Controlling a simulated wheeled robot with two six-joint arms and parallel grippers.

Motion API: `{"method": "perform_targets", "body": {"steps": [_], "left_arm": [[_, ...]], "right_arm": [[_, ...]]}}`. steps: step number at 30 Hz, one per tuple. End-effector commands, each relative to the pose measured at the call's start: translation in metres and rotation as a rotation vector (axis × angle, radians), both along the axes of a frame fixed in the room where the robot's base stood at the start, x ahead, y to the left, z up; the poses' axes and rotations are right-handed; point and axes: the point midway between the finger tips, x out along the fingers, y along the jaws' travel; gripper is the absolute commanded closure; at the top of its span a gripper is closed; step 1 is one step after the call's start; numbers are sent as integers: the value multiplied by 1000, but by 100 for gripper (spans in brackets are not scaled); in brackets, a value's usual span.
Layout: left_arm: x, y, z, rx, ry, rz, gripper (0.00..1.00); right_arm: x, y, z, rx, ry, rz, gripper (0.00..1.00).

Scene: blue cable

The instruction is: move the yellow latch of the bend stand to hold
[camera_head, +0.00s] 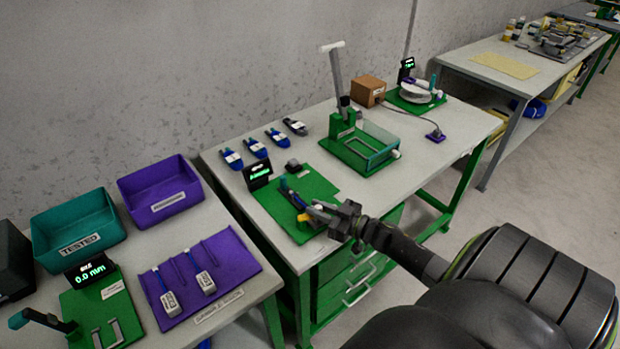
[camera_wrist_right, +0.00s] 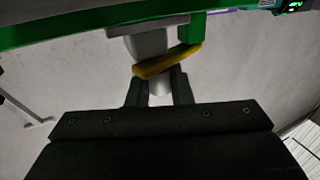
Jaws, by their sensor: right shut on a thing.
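The bend stand is a green plate (camera_head: 285,205) on the middle bench, with a black display (camera_head: 257,173) at its back left. Its yellow latch (camera_head: 304,217) is at the front right, just left of my right gripper (camera_head: 318,211). In the right wrist view the yellow latch (camera_wrist_right: 168,62) lies slanted across my right fingertips (camera_wrist_right: 158,82), below a grey block (camera_wrist_right: 150,42) and a green edge. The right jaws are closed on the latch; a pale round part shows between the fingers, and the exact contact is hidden. My left gripper is out of view.
Several blue-and-dark pieces (camera_head: 256,147) lie at the back of this bench. A green fixture with a clear box (camera_head: 365,148) stands to the right, near a brown box (camera_head: 368,91). The left bench holds a teal bin (camera_head: 78,228), a purple bin (camera_head: 160,190) and a purple tray (camera_head: 235,258).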

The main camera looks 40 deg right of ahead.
Motion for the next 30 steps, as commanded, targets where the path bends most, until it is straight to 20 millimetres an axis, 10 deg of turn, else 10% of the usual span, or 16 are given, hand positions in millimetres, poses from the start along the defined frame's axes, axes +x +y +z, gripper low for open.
{"method": "perform_targets", "body": {"steps": [26,27,30], "left_arm": [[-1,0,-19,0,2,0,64],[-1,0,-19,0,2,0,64],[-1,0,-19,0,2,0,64]], "right_arm": [[-1,-9,-2,-1,4,140,100],[-1,-9,-2,-1,4,140,77],[-1,-9,-1,0,3,140,64]]}}
